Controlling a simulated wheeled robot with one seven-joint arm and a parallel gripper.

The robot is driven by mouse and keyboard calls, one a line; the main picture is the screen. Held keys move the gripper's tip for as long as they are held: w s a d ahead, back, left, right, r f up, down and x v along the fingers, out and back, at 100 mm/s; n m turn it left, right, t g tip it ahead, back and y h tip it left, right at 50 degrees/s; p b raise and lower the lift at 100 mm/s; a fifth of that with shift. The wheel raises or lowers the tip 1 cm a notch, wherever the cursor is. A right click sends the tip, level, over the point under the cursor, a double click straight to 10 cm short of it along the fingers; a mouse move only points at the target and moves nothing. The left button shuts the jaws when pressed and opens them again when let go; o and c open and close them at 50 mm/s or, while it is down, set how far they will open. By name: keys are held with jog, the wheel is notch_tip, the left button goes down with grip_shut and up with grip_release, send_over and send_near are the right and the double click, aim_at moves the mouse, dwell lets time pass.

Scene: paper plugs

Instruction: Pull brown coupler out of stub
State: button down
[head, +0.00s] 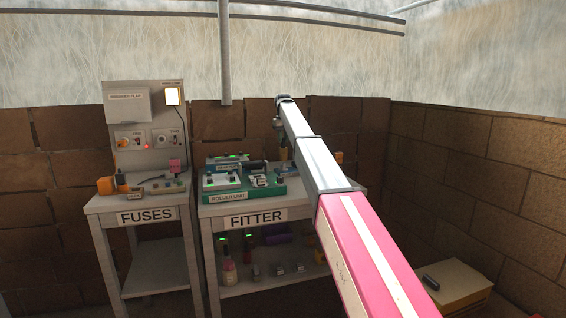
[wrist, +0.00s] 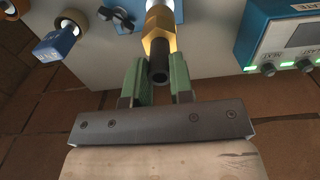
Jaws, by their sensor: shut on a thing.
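The brown coupler (wrist: 160,40) shows in the wrist view as a brass-brown hex body with a dark round end toward me. Its far end meets a grey stub (wrist: 157,4) on a blue plate at the top edge; how deep it sits there I cannot tell. My gripper (wrist: 157,76) has its green fingers on both sides of the coupler and is shut on it. In the head view my arm reaches over the FITTER bench, and the coupler cannot be made out there.
In the wrist view a blue connector (wrist: 55,44) is at left and a blue meter box (wrist: 285,38) at right. In the head view the FITTER bench (head: 255,219) carries a green roller unit (head: 228,197). The FUSES bench (head: 146,216) stands left of it.

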jog(key=shift+r, duration=0.15)
jog(key=shift+r, duration=1.35)
jog(key=shift+s, duration=0.1)
